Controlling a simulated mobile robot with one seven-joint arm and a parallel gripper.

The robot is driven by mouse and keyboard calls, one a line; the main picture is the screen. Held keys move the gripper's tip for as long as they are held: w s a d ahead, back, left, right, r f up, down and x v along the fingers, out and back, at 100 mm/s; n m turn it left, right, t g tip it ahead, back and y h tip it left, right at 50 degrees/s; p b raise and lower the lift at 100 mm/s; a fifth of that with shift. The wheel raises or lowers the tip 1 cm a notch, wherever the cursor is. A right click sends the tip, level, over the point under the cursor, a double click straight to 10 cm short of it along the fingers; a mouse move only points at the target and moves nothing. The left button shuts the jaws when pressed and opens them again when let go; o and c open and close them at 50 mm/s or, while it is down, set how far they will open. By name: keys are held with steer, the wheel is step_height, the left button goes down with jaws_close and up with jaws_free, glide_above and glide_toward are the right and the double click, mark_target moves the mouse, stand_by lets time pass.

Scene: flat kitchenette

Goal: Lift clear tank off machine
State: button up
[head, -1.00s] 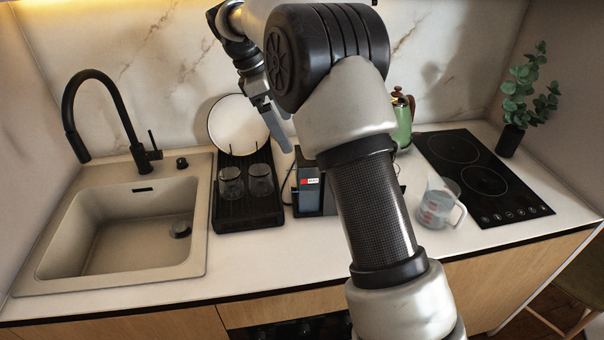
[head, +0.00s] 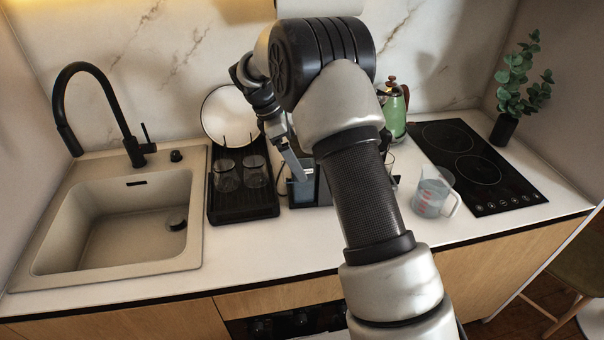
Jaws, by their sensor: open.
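The coffee machine (head: 322,190) is a dark box on the counter, right of the black drying rack. My forearm hides most of its right side. A bluish see-through part at its left front looks like the clear tank (head: 299,194), seated on the machine. My gripper (head: 301,176) points down at the upper part of this tank and overlaps it in the picture. The gripper is open. Its far finger is hidden, and I cannot tell whether it touches the tank.
A black rack (head: 244,207) with two glasses and a white plate stands left, beside the sink (head: 110,225). A clear measuring jug (head: 434,192), a green kettle (head: 396,115) and a black hob (head: 470,165) are right. The counter front is clear.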

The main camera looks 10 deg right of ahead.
steer(key=x, duration=0.4)
steer(key=shift+d+f, duration=0.1)
steer(key=shift+f, duration=0.25)
steer(key=shift+c, duration=0.3)
steer(key=shift+w+r, duration=0.1)
steer(key=c, duration=1.6)
steer(key=shift+r, duration=0.15)
step_height(320, 180, up, 11)
steer(key=shift+r, duration=0.1)
steer(key=w+a, duration=0.1)
steer(key=a, duration=1.9)
steer(key=shift+w+p, duration=0.25)
steer(key=shift+p, duration=0.05)
